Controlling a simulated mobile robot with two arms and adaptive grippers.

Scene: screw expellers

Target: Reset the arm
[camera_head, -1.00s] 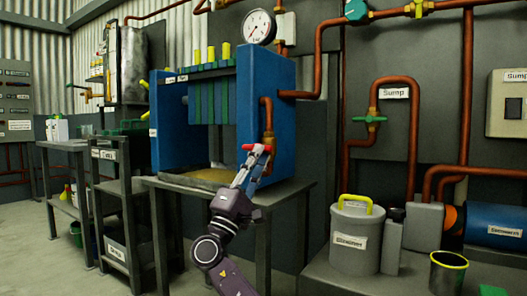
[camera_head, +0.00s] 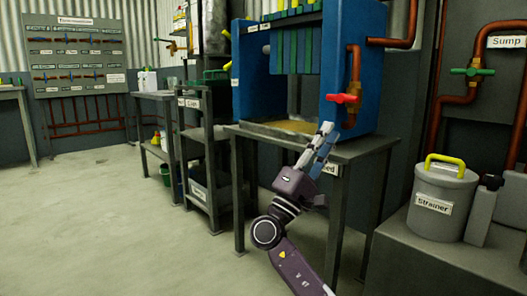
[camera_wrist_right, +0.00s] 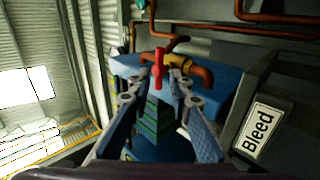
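My right gripper (camera_head: 323,140) is on my dark purple arm, which comes in from the bottom of the head view. It is in front of the blue press (camera_head: 349,28), a little below and left of the red valve handle (camera_head: 342,99) on a copper pipe. In the right wrist view the two fingers of the gripper (camera_wrist_right: 157,82) are spread apart with nothing held between them. The red handle (camera_wrist_right: 159,62) shows beyond the fingertips, apart from them as far as I can tell. My left gripper is out of view.
The press stands on a dark metal table (camera_head: 360,148), with a partly hidden label below. A strainer bucket (camera_head: 441,205) stands on a bench at the right. A shelf cart (camera_head: 208,143) is at the left. The floor (camera_head: 95,220) at the left is open.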

